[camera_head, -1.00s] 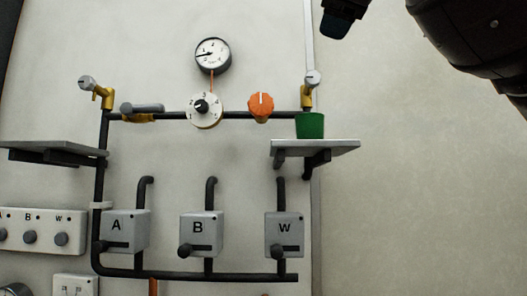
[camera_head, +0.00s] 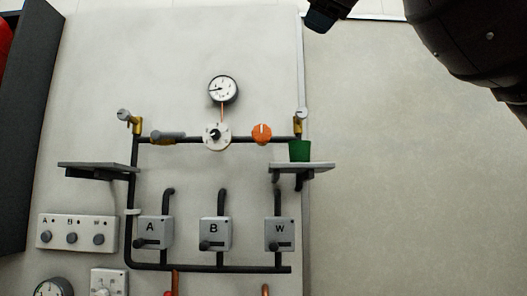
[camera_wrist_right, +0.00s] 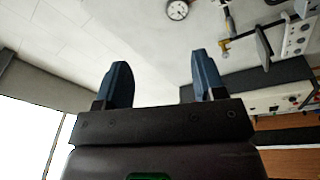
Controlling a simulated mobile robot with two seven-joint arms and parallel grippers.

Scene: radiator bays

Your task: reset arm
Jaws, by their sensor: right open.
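My right gripper (camera_wrist_right: 160,82) is open in the right wrist view, its two blue fingers apart with nothing between them. Beyond the fingers are a pale wall and a tiled ceiling. In the head view one blue fingertip (camera_head: 322,16) shows at the top edge, and my dark arm link fills the top right corner. The fingertip is above and apart from the pipework on the wall panel. My left gripper is not in view.
A green cup (camera_head: 299,151) stands on the right shelf (camera_head: 317,166). The wall at right is bare.

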